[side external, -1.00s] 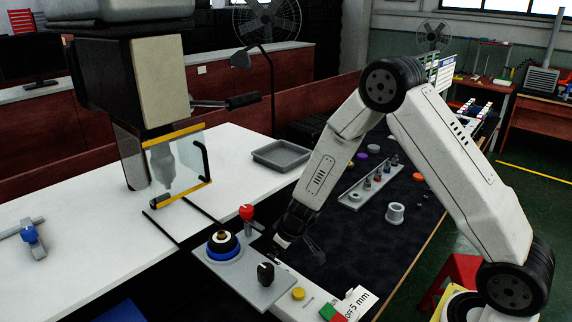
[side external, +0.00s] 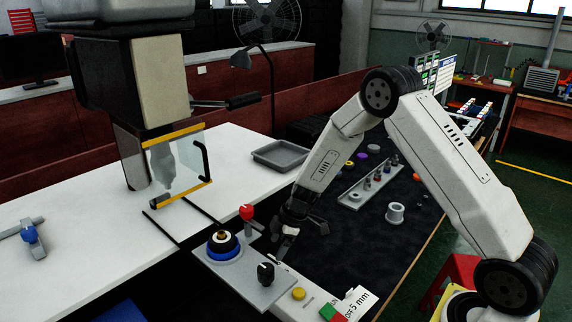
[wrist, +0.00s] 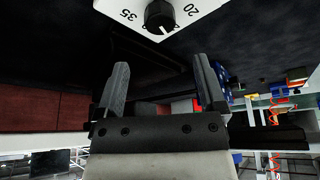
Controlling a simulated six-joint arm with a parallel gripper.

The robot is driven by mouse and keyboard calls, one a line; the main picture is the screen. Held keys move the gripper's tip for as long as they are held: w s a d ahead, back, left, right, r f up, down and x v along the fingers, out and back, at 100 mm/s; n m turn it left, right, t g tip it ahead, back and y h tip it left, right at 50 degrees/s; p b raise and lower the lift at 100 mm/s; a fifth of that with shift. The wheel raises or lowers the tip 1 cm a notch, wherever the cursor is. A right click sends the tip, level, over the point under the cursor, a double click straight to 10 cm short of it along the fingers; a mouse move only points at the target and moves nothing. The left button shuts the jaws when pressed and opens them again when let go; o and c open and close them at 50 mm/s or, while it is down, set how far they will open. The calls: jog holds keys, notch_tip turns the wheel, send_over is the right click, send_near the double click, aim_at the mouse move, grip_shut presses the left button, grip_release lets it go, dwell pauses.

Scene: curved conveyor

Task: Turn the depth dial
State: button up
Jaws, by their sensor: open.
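In the wrist view a black dial (wrist: 159,14) with a white pointer mark sits on a white plate (wrist: 185,7) printed with numbers such as 35 and 20, at the top edge and partly cut off. My gripper (wrist: 161,68) has its two dark fingers apart with nothing between them. The dial lies beyond the fingertips, apart from them. In the side view my gripper (side external: 302,234) is just behind the grey control panel (side external: 230,272). That panel carries a black knob (side external: 265,273); I cannot tell if it is the dial in the wrist view.
A red-topped lever (side external: 246,213), a blue-ringed knob (side external: 223,244) and a yellow button (side external: 298,293) stand close by. A "5 mm" sign (side external: 358,303) is at the front. Behind my gripper are a tool strip (side external: 368,186) and a grey tray (side external: 281,155).

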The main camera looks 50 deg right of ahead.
jog(key=shift+s+d+n+g, duration=0.1)
jog(key=shift+d+n+g, duration=0.2)
jog(key=shift+n, duration=0.3)
jog(key=shift+a+f, duration=0.1)
jog(key=shift+x, duration=3.8)
jog(key=shift+c, duration=0.3)
grip_shut()
